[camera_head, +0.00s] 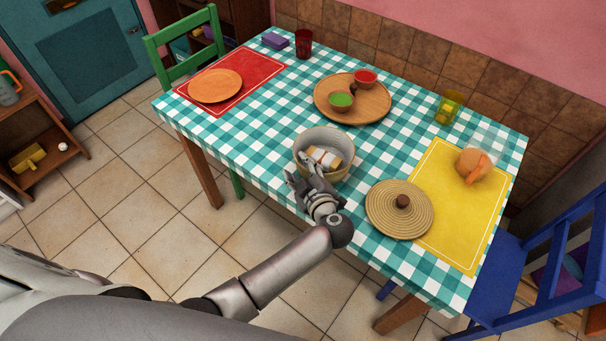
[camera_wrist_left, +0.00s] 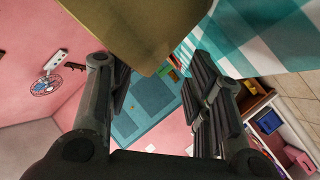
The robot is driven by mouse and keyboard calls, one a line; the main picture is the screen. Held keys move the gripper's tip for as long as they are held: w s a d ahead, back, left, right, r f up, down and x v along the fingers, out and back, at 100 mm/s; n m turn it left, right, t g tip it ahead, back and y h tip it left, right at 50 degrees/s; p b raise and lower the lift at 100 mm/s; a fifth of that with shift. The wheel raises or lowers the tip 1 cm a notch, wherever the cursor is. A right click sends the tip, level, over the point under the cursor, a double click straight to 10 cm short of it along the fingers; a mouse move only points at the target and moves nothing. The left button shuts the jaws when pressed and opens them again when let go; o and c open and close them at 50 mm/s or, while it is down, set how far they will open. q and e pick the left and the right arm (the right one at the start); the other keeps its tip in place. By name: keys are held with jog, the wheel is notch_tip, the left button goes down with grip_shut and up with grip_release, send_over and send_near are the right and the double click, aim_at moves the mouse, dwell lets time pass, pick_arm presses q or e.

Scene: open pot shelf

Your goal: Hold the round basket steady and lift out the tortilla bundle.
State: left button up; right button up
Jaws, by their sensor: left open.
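The round basket (camera_head: 346,170) stands on the checkered table near its front edge. The tortilla bundle (camera_head: 325,157), wrapped in pale and tan-striped cloth, lies inside it. My left gripper (camera_head: 301,173) is open at the basket's near left side, with one finger close to the rim; I cannot tell whether it touches. In the left wrist view, the two fingers (camera_wrist_left: 152,75) are spread apart with nothing between them. A tan wall, likely the basket (camera_wrist_left: 140,30), fills the top of that view just beyond the fingertips. My right gripper is not in view.
A woven lid (camera_head: 400,220) lies right of the basket, partly over the yellow placemat (camera_head: 455,235). A wooden tray (camera_head: 375,105) with two bowls stands behind. An orange plate (camera_head: 215,86) on a red placemat is at left. A blue chair (camera_head: 560,250) stands at right.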

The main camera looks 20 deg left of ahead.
pick_arm(q)
jog(key=shift+w+a+f, duration=0.1)
jog(key=shift+w+a, duration=0.1)
jog(key=shift+w, duration=0.1)
jog(key=shift+c, duration=1.4)
jog(key=c, duration=0.7)
jog(key=shift+s, duration=0.15)
grip_shut()
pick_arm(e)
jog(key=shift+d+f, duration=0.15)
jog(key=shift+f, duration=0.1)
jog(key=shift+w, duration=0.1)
